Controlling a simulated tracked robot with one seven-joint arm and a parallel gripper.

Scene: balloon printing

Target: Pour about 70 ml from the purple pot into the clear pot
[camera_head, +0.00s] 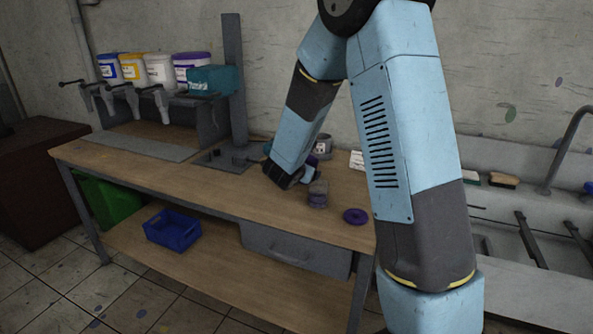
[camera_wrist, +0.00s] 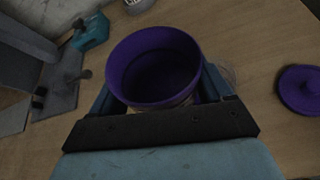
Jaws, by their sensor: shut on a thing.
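The purple pot (camera_wrist: 157,68) stands open-topped and looks upright between my fingers in the wrist view. Its inside is dark, and I cannot tell the liquid level. My gripper (camera_wrist: 163,98) is shut on it, one finger on each side. In the head view my gripper (camera_head: 288,178) is low over the bench, and my arm mostly hides the pot. A faint clear curved outline (camera_wrist: 229,76) shows just right of the purple pot; it may be the clear pot, but I cannot be sure. A purple lid (camera_wrist: 304,90) lies flat on the bench to the right.
A grey tin (camera_head: 323,147) stands behind. A grey stand (camera_head: 234,90) and a teal box (camera_head: 212,80) are left, near tubs over taps (camera_head: 160,70). The bench front (camera_head: 220,200) is clear.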

